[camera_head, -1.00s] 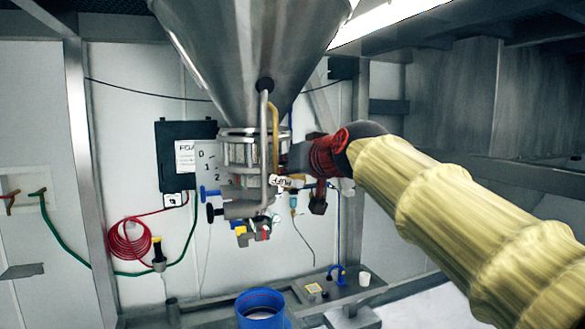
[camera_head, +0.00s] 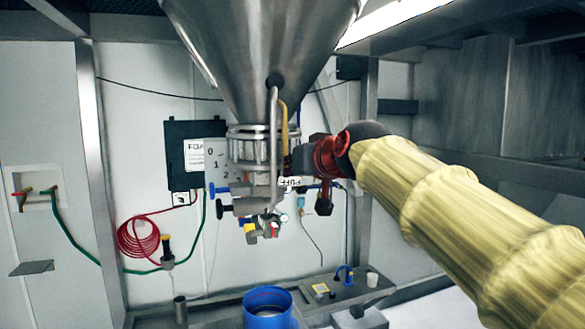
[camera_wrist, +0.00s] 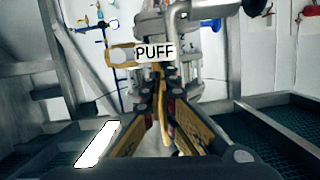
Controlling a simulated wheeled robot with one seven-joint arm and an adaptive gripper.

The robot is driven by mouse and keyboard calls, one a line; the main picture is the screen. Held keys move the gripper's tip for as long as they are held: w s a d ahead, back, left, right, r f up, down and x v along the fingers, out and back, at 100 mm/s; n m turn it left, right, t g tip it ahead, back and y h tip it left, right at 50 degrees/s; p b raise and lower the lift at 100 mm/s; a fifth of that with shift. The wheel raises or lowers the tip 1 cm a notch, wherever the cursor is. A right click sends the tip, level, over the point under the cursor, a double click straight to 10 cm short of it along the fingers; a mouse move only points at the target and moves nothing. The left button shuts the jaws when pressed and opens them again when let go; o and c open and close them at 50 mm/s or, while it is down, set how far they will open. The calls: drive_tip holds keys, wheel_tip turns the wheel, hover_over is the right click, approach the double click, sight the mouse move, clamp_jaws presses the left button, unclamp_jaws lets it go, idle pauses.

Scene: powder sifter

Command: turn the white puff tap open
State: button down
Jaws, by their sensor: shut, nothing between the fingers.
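The white tag reading PUFF (camera_head: 290,184) sits below the steel hopper, to the right of the upright pipe, and lies about level. In the wrist view the PUFF tag (camera_wrist: 155,52) is just beyond my fingertips, with a yellowish loop at its left end. My gripper (camera_wrist: 168,76) is shut and empty, its fingers meeting just below the tag. I cannot tell whether they touch it. In the head view my red wrist stands right of the hopper neck, and my fingertips are hard to make out there.
The steel hopper (camera_head: 262,55) hangs above, with the upright pipe (camera_head: 273,140) in front of its neck. Several small coloured valves (camera_head: 262,228) hang below. A blue container (camera_head: 267,308) stands underneath. A dark panel (camera_head: 184,152) is behind at left.

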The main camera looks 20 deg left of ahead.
drive_tip(key=v, duration=1.1)
wheel_tip(320, 180, down, 6)
drive_tip(key=b, duration=0.3)
wheel_tip(320, 180, down, 3)
drive_tip(key=w+d+t+h+b, duration=0.1)
drive_tip(key=w+t+b, duration=0.1)
drive_tip(key=w+t, duration=0.1)
wheel_tip(320, 180, up, 6)
drive_tip(key=s+a+t+y, duration=0.2)
drive_tip(key=t+y, duration=0.1)
drive_tip(key=y, duration=0.1)
drive_tip(key=p+x, duration=0.2)
drive_tip(key=x, duration=0.8)
drive_tip(key=shift+s+f, duration=0.2)
drive_tip(key=shift+f, duration=1.7)
